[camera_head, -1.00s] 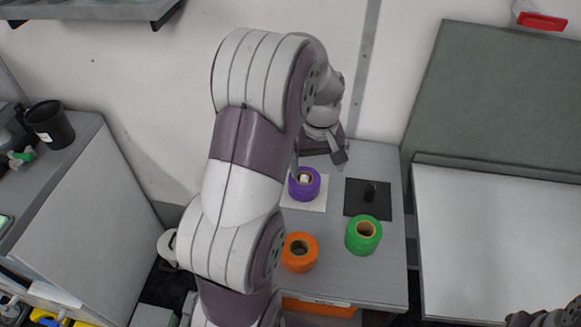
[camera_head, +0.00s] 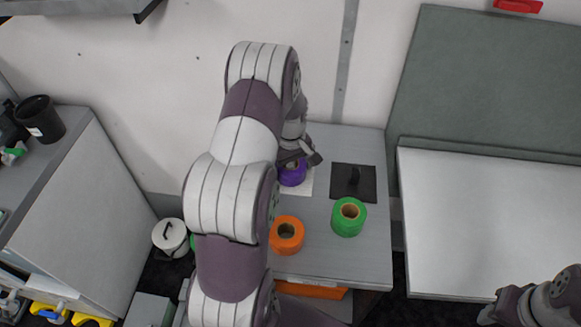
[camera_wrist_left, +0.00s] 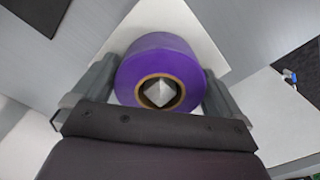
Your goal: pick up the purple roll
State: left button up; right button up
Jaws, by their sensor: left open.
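The purple roll (camera_head: 292,176) stands on a white square sheet (camera_head: 306,183) on the grey table, partly hidden by my left gripper (camera_head: 300,160) in the head view. In the left wrist view the purple roll (camera_wrist_left: 160,72) sits between the two open fingers of my left gripper (camera_wrist_left: 158,95), one on each side. Its tan core has a pale peg-like piece inside. I cannot tell whether the fingers touch the roll. My right arm (camera_head: 540,300) shows at the lower right of the head view, and its fingertips are not seen.
An orange roll (camera_head: 286,235) and a green roll (camera_head: 349,217) stand nearer on the table. A black square (camera_head: 366,190) with a dark upright piece lies right of the purple roll. A white worktop (camera_head: 480,230) is further right. A black cup (camera_head: 41,119) stands at left.

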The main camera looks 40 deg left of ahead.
pick_arm(q)
jog(key=shift+s+d+r, duration=0.1)
jog(key=c, duration=0.8)
